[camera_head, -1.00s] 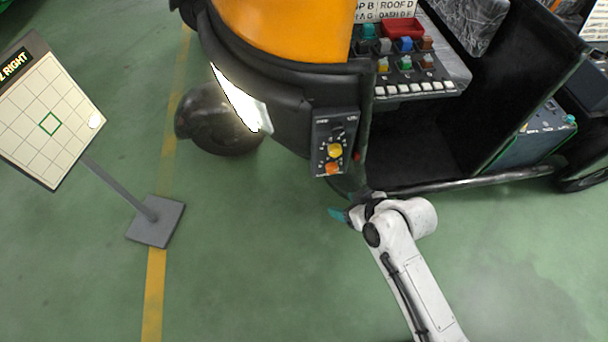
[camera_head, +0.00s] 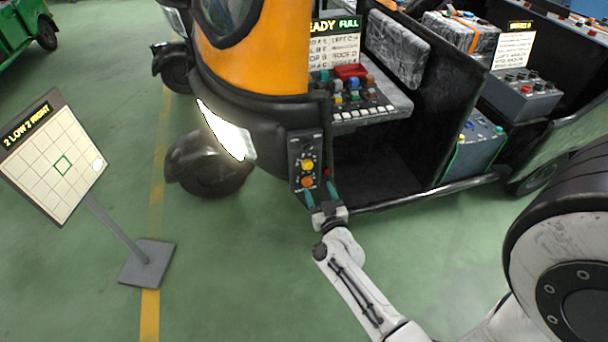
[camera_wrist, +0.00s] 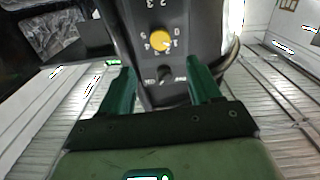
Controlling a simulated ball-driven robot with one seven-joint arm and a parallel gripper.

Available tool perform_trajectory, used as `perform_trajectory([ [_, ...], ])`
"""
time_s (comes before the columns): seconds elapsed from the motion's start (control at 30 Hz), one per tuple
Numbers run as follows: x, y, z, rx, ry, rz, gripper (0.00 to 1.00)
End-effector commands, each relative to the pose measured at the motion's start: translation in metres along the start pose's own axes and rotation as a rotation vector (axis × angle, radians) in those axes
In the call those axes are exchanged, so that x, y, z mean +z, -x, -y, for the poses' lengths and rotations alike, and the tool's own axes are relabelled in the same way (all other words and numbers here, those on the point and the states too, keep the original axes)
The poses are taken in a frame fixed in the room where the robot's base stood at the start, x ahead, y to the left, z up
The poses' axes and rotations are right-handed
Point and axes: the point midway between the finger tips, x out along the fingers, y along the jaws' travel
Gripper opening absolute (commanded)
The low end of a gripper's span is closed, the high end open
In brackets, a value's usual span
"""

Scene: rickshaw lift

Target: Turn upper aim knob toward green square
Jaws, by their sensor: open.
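A black control panel (camera_head: 303,145) on the vehicle's front carries a yellow upper knob (camera_head: 307,165) and an orange lower knob (camera_head: 307,181). My gripper (camera_head: 320,195) is open at the panel's lower end in the head view.
The lit headlamp (camera_head: 226,132) and dark front wheel (camera_head: 208,162) are left of the panel. The board's stand foot (camera_head: 147,263) is on the floor. A side rail (camera_head: 425,193) runs right of my gripper.

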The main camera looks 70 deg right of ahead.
Motion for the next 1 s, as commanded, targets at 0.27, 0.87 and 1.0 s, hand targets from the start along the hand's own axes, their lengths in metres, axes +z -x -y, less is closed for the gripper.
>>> perform_trajectory([
  [0.27, 0.002, -0.051, 0.002, -0.001, -0.002, -0.003, 0.63],
  [0.87, 0.0, -0.094, 0.002, -0.004, -0.001, 0.001, 0.63],
  [1.0, -0.001, -0.094, 0.002, -0.004, -0.001, 0.0, 0.58],
])
